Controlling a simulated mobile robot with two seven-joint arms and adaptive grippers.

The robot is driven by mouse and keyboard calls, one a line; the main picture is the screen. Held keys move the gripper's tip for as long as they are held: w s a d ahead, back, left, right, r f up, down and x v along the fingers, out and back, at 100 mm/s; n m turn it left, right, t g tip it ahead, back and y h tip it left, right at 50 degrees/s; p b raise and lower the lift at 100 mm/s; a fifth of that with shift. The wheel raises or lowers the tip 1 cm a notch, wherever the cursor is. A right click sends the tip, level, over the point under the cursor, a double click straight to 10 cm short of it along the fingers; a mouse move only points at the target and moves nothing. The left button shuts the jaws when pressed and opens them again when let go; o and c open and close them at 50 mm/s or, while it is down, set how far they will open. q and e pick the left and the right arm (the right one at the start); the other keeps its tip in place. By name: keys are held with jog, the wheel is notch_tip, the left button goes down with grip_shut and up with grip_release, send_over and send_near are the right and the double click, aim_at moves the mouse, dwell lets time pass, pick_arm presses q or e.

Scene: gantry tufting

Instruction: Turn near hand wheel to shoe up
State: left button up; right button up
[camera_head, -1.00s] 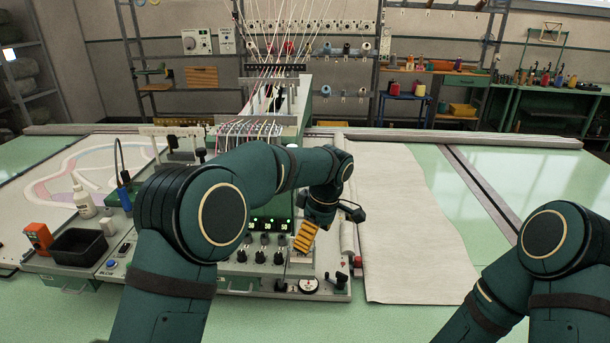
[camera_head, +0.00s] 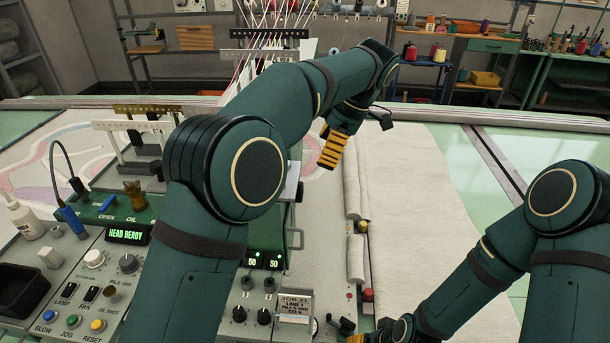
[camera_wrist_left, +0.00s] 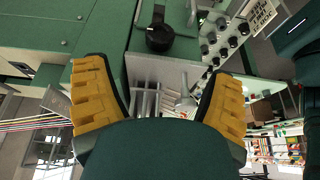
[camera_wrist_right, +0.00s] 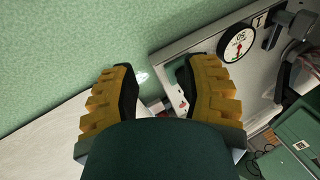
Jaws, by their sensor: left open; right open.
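In the left wrist view a black round knob or wheel (camera_wrist_left: 160,37) with a pale mark sits on green machine housing, just beyond my open fingers; I cannot tell if it is the near hand wheel. My left gripper (camera_head: 333,150) is open beside the tufting head, above the pale cloth; its fingers also show in the left wrist view (camera_wrist_left: 158,90). My right gripper (camera_wrist_right: 160,78) is open and empty near the machine's front corner, mostly cut off in the head view. Beside it are a round white dial (camera_wrist_right: 237,42) with a pointer and a black crank-like handle (camera_wrist_right: 285,30).
The control panel (camera_head: 75,270) with coloured buttons and a "HEAD READY" display (camera_head: 127,235) fills the front left. A white cloth roll (camera_head: 355,190) runs beside the head. Pale cloth (camera_head: 420,200) lies clear at right.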

pick_arm(q)
jog(key=b+x, duration=0.1)
jog(key=x, duration=1.2)
jog(key=shift+s+f, duration=0.1)
jog(key=shift+f, duration=0.2)
pick_arm(e)
jog(key=shift+f, duration=0.6)
